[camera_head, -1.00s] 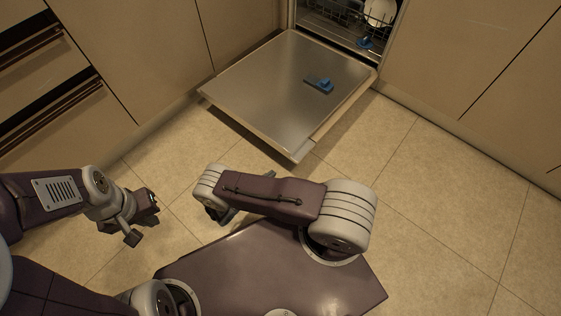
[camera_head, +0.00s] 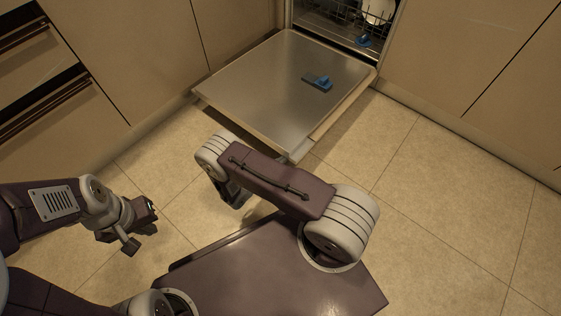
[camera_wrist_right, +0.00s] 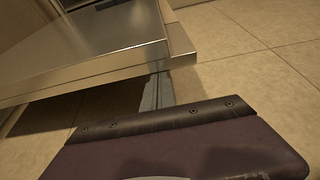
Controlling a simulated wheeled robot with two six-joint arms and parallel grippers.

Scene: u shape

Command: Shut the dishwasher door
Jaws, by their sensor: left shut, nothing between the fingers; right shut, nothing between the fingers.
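The dishwasher door (camera_head: 265,85) is folded down flat, its inner steel face up, hinged below the dishwasher opening (camera_head: 330,35). A blue-and-grey fitting (camera_head: 318,82) is on its inner face. In the right wrist view the door's edge and corner (camera_wrist_right: 90,65) are close in front. My right gripper (camera_wrist_right: 157,85) is shut and empty, its fingers reaching to just below the door's edge; I cannot tell whether they touch it. In the head view my right arm mostly hides this gripper. My left gripper (camera_head: 150,209) is shut and empty over the floor, left of and apart from the door.
A rack (camera_head: 345,12) with a white dish (camera_head: 378,10) and a blue part (camera_head: 363,41) shows inside the dishwasher. Cabinets (camera_head: 155,50) stand left and more cabinets (camera_head: 460,50) stand right. Tiled floor (camera_head: 430,190) is clear to the right.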

